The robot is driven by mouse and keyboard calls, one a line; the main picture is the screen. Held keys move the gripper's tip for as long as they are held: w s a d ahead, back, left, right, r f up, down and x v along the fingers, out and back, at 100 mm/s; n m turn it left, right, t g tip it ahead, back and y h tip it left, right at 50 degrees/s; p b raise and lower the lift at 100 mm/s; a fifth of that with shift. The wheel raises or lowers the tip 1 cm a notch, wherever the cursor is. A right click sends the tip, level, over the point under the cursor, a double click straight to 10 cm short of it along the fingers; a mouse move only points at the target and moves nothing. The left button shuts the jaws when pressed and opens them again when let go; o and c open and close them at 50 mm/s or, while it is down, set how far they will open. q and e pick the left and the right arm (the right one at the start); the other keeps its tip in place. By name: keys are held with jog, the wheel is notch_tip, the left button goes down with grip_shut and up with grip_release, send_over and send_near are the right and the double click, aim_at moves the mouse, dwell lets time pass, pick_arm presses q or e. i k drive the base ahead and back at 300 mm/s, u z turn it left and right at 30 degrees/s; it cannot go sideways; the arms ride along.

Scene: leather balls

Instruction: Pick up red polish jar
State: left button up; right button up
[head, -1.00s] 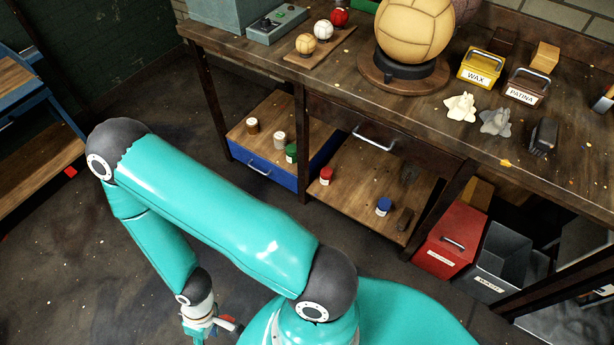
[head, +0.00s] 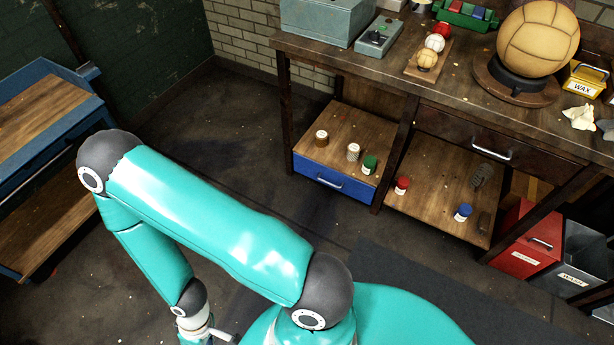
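The red polish jar (head: 402,185) is a small red jar with a pale label. It stands upright on the wooden lower shelf (head: 430,207) under the workbench, near the shelf's left side. A blue jar (head: 463,212) stands to its right, and a green jar (head: 370,164) stands to its left above the blue drawer. My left arm crosses the lower left of the head view, far from the red jar. Its gripper is cut off by the bottom edge, with only the wrist showing. My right gripper is not in view.
The workbench (head: 440,85) overhangs the shelf, with a dark leg just left of the red jar. A brown jar (head: 321,138) and a whitish jar (head: 353,152) stand farther left. A red bin (head: 525,240) is at right. A blue cart (head: 45,120) stands left. Floor between is clear.

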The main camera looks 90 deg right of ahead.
aim_at(402, 184)
jog(key=u, duration=0.2)
jog(key=i, duration=0.85)
jog(key=z, duration=1.75)
jog(key=i, duration=0.2)
jog(key=z, duration=1.9)
jog(key=k, duration=0.6)
jog(key=z, duration=0.25)
jog(key=i, duration=1.8)
jog(key=u, duration=0.35)
